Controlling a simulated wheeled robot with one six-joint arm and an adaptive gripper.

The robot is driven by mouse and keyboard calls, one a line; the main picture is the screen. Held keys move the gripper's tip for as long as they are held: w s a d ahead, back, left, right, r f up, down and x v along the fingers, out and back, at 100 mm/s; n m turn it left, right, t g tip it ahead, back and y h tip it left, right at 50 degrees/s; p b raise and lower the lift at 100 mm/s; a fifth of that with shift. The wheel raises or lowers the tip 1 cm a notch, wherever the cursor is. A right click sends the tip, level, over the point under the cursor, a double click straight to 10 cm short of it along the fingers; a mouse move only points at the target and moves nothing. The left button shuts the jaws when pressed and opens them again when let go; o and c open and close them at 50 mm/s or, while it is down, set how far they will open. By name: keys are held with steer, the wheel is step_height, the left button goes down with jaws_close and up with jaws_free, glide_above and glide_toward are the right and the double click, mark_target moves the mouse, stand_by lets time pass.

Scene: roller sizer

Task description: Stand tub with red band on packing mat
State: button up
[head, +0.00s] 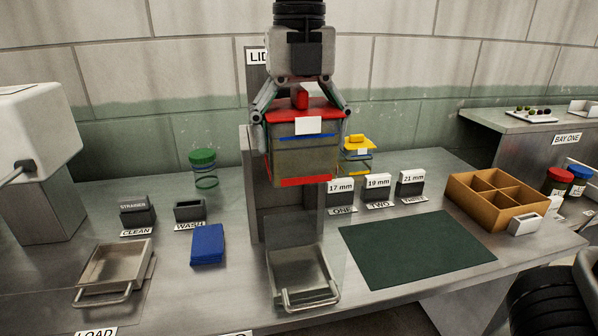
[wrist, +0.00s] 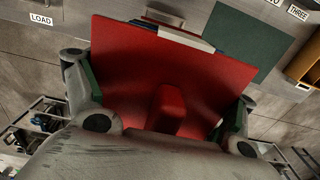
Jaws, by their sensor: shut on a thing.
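The tub with the red band (head: 300,158) is a grey box with a red lid, a white label, a blue stripe near its top and a red band around its bottom. My gripper (head: 302,112) is shut on it, one finger on each side, and holds it upright, raised in front of the upright lid stand. In the wrist view the red lid (wrist: 215,75) and its knob fill the middle, hiding most of the tub. The packing mat (head: 415,248), dark green and bare, lies on the bench right of and below the tub; it also shows in the wrist view (wrist: 262,42).
A steel tray (head: 303,283) sits below the tub, left of the mat. Size blocks (head: 340,192) stand behind the mat; a compartmented box (head: 495,200) is at its right. A yellow-lidded tub (head: 356,156), green-lidded jar (head: 204,168) and blue block (head: 207,244) stand nearby.

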mark_target(300, 87)
steer(key=shift+r, duration=2.5)
